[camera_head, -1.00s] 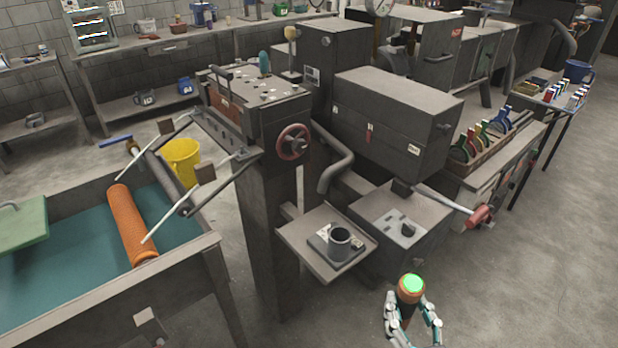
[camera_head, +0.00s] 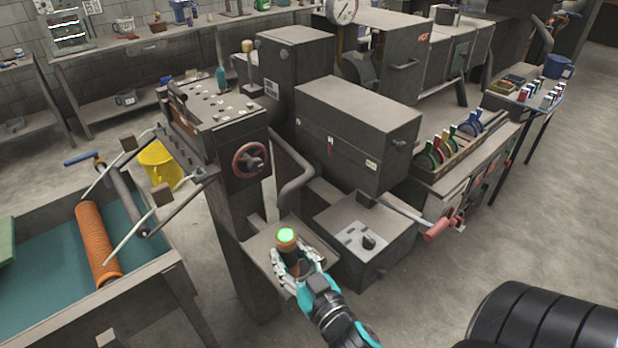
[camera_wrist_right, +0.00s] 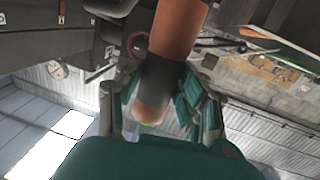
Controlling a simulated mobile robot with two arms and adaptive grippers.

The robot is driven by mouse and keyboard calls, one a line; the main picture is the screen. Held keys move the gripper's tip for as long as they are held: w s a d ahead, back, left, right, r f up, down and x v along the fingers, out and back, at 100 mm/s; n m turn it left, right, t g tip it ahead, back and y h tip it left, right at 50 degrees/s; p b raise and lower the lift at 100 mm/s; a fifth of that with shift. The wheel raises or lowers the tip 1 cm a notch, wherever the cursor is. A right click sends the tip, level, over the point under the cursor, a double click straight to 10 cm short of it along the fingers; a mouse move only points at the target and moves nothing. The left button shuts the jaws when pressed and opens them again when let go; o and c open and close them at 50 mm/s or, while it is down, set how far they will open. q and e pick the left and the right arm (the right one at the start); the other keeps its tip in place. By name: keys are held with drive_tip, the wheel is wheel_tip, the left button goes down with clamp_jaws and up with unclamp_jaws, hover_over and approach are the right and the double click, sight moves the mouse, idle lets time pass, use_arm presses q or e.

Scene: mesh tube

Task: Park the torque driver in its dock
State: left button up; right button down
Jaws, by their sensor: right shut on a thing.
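The torque driver (camera_head: 287,242) is an orange cylinder with a lit green end. My right gripper (camera_head: 290,261) is shut on it and holds it roughly upright over the small grey shelf (camera_head: 257,250). The driver also shows in the right wrist view (camera_wrist_right: 178,40), between the fingers of the right gripper (camera_wrist_right: 160,108), with a dark band near its end. The dock, a grey cup on a flat base on that shelf, is mostly hidden behind my gripper. I cannot tell whether the driver touches the dock. My left gripper is not in view.
A grey box with a dark knob (camera_head: 368,242) stands right of the shelf. A bent pipe (camera_head: 293,185) comes down just behind it. A red-handled lever (camera_head: 437,229) sticks out further right. An orange roller (camera_head: 97,243) lies in the tank at left. Open floor lies in front.

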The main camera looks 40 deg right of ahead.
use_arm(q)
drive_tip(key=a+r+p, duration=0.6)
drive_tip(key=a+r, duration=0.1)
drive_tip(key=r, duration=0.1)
use_arm(e)
drive_tip(key=w+d+r+m+h, duration=0.2)
drive_tip(key=w+d+r+h, duration=0.1)
drive_tip(key=w+d+r, duration=0.4)
use_arm(q)
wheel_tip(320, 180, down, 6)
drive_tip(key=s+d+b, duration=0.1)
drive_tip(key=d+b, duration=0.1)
drive_tip(key=b, duration=0.3)
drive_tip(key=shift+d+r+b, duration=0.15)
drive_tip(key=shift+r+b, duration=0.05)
drive_tip(key=shift+b, duration=0.1)
use_arm(e)
wheel_tip(320, 180, down, 7)
drive_tip(key=w, duration=0.1)
drive_tip(key=shift+g, duration=0.3)
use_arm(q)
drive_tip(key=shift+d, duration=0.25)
use_arm(e)
drive_tip(key=shift+d, duration=0.1)
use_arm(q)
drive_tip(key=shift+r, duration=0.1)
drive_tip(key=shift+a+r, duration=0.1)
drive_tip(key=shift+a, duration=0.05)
